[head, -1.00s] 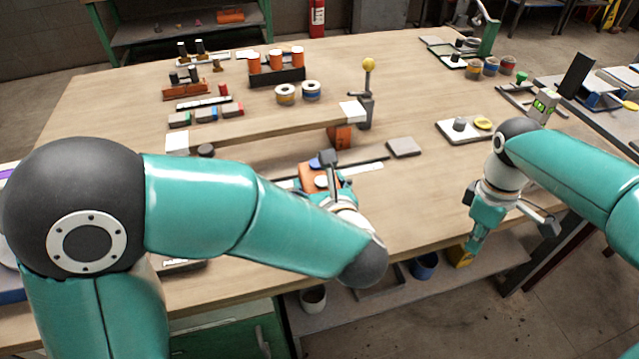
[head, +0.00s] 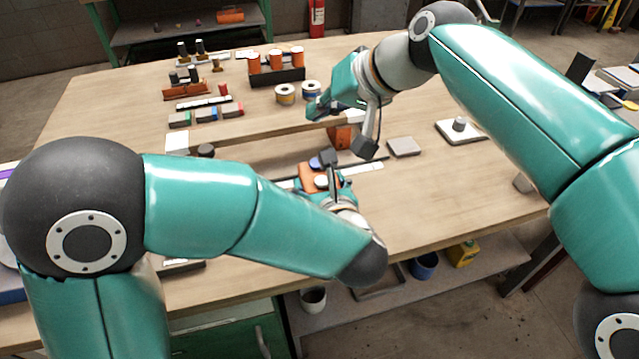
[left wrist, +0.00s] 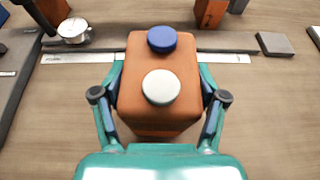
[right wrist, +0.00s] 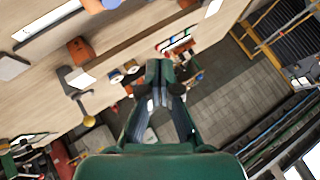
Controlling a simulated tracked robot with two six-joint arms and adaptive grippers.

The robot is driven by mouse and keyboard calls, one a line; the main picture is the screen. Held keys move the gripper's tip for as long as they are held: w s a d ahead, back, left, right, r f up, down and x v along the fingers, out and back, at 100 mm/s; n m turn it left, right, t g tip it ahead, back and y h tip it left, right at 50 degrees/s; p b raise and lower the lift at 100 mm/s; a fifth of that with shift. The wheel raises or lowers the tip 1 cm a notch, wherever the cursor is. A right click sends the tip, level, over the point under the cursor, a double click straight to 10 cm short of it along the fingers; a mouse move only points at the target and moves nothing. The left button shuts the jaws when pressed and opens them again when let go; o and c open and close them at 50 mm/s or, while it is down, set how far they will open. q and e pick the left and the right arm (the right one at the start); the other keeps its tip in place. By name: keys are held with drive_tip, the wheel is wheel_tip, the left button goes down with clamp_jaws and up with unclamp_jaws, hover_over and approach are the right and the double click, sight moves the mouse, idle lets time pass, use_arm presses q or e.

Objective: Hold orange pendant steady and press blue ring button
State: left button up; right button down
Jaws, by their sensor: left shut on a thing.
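The orange pendant (head: 308,181) is a box with a blue button (left wrist: 162,39) at its far end and a white button (left wrist: 160,87) nearer my wrist. My left gripper (left wrist: 160,98) is shut on the pendant, with a finger on each side. In the head view the blue button (head: 315,162) shows partly behind my left wrist parts. My right gripper (head: 319,109) is above the far middle of the table, beyond the pendant and apart from it. In the right wrist view its fingers (right wrist: 160,78) are together, with nothing between them.
A raised plank (head: 255,135) spans the table beyond the pendant, with an orange block (head: 339,137) under its right end. A grey flat block (head: 404,147) lies right of the pendant. A yellow-knobbed lever (right wrist: 87,121) stands near my right gripper. The front right tabletop is clear.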

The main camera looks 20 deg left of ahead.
sight(315, 161)
use_arm(q)
drive_tip(key=shift+f, duration=0.25)
use_arm(e)
drive_tip(key=shift+f, duration=4.35)
drive_tip(key=shift+f, duration=0.5)
use_arm(q)
drive_tip(key=shift+s+r, duration=0.1)
use_arm(e)
drive_tip(key=shift+f, duration=0.5)
use_arm(q)
drive_tip(key=shift+r, duration=0.25)
drive_tip(key=shift+c, duration=0.2)
use_arm(e)
drive_tip(key=shift+w+d+f, duration=0.1)
drive_tip(key=shift+f, duration=0.2)
use_arm(q)
drive_tip(key=shift+r, duration=0.1)
use_arm(e)
drive_tip(key=shift+r, duration=0.35)
use_arm(q)
drive_tip(key=shift+w, duration=0.25)
use_arm(e)
drive_tip(key=shift+r, duration=0.55)
use_arm(q)
drive_tip(key=shift+f, duration=0.25)
use_arm(e)
drive_tip(key=shift+a+r, duration=0.2)
drive_tip(key=shift+r, duration=2.45)
